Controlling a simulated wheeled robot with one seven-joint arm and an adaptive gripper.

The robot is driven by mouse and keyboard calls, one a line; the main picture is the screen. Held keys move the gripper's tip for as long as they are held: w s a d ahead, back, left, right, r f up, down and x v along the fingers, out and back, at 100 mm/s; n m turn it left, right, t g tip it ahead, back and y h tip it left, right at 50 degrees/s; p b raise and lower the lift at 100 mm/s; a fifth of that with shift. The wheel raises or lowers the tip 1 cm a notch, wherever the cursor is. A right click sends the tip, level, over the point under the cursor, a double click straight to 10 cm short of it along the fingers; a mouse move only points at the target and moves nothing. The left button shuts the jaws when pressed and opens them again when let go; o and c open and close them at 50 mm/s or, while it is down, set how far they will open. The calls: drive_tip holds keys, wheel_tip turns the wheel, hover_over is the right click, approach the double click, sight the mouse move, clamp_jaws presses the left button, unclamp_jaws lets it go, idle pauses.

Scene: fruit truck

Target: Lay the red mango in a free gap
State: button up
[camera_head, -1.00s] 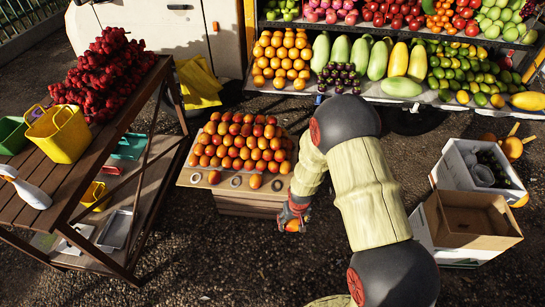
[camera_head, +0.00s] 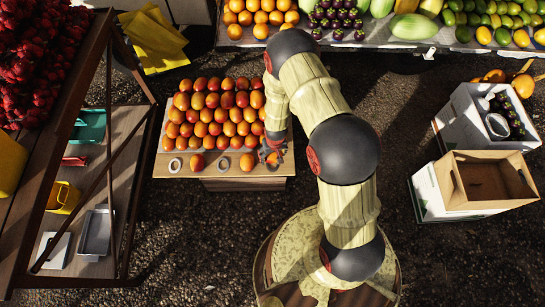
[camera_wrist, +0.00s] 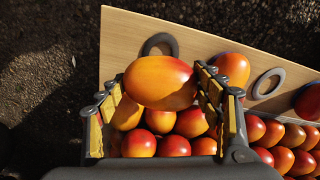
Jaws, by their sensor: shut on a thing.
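My gripper (camera_wrist: 165,90) is shut on an orange-red mango (camera_wrist: 160,82). In the head view, my gripper (camera_head: 272,150) is over the right front of the wooden stand (camera_head: 207,184). In the wrist view, the held mango partly covers a grey ring (camera_wrist: 160,44) on the board; I cannot tell how high it is above it. An empty ring (camera_head: 223,163) and another at the left (camera_head: 175,165) show in the front row. Two mangoes, one at the left (camera_head: 196,163) and one at the right (camera_head: 247,162), lie in that row.
A dense pile of mangoes (camera_head: 213,110) fills the stand behind the row, close to my gripper. A wooden rack (camera_head: 130,170) stands at left. Cardboard boxes (camera_head: 480,180) stand at right. The fruit truck's display (camera_head: 395,40) is behind. Ground in front of the stand is clear.

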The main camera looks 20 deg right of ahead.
sight(273, 164)
drive_tip(key=shift+f+b, duration=1.35)
drive_tip(key=shift+f, duration=0.6)
drive_tip(key=shift+f+b, duration=0.85)
drive_tip(key=shift+f, duration=0.2)
idle(0.7)
drive_tip(key=o, duration=0.9)
drive_tip(key=shift+s, duration=0.1)
drive_tip(key=shift+r, duration=0.1)
drive_tip(key=shift+r+p, duration=2.7)
drive_tip(key=shift+r, duration=0.25)
